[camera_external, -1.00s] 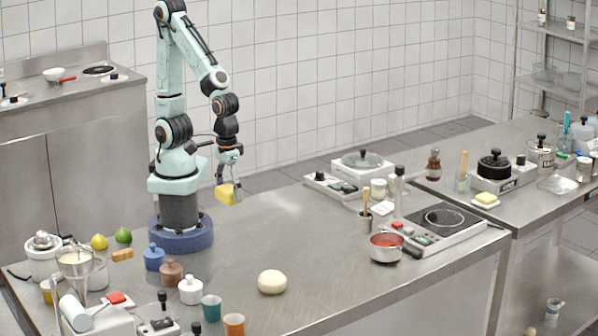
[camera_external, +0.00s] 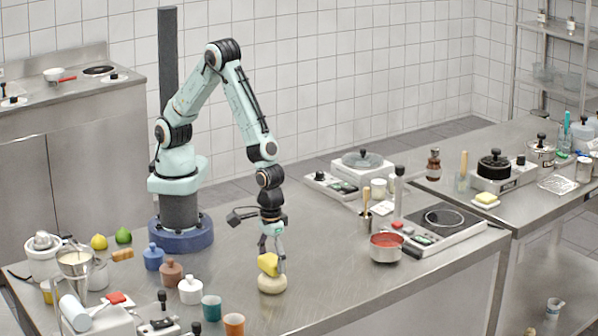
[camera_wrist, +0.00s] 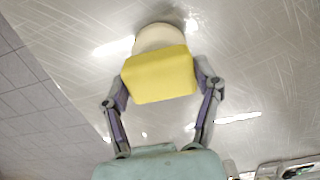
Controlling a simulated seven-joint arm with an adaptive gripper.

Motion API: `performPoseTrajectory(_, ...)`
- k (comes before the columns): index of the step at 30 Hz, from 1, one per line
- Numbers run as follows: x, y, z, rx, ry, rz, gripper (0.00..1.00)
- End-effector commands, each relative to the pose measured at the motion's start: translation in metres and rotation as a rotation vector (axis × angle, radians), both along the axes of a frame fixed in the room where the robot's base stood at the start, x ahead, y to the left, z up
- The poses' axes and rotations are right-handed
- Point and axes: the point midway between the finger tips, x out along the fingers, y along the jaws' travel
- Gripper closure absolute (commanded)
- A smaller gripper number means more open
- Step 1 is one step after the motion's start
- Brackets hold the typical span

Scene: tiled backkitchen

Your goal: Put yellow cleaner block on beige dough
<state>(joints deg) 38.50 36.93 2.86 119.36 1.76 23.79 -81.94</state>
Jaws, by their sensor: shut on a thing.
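The yellow cleaner block (camera_external: 268,264) is between the fingers of my gripper (camera_external: 271,259), which is shut on it. The block is right over the beige dough (camera_external: 272,285), a round pale ball on the steel table, and looks to be touching or nearly touching its top. In the wrist view the block (camera_wrist: 160,74) sits between both fingertips (camera_wrist: 163,92) and covers much of the dough (camera_wrist: 160,38) beyond it. The block looks slightly tilted in the outside view.
A red saucepan (camera_external: 386,247) and a hot plate (camera_external: 440,222) stand to the right. The table (camera_external: 335,280) between dough and saucepan is clear.

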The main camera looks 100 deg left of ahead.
Motion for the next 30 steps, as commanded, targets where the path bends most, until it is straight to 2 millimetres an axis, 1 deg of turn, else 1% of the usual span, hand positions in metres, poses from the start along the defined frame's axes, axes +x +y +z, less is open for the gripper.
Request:
performPoseTrajectory(1, 0.0, 0.0, -0.005, 0.001, 0.001, 0.0, 0.74)
performPoseTrajectory(3, 0.0, 0.0, -0.008, -0.001, -0.001, 0.0, 0.74)
performPoseTrajectory(13, 0.0, 0.0, -0.01, -0.001, -0.001, 0.0, 0.74)
performPoseTrajectory(14, 0.0, 0.0, -0.011, -0.001, -0.001, 0.0, 0.33)
performPoseTrajectory(15, 0.0, 0.0, -0.011, -0.001, -0.001, 0.0, 0.2)
performPoseTrajectory(16, 0.0, 0.0, -0.011, -0.001, -0.001, 0.0, 0.11)
performPoseTrajectory(17, 0.0, 0.0, -0.011, -0.001, -0.001, 0.0, 0.09)
performPoseTrajectory(26, 0.0, 0.0, -0.01, -0.001, -0.001, 0.0, 0.09)
performPoseTrajectory(29, 0.0, 0.0, -0.004, -0.002, -0.002, 0.0, 0.09)
performPoseTrajectory(30, 0.0, 0.0, 0.001, -0.004, -0.004, 0.0, 0.09)
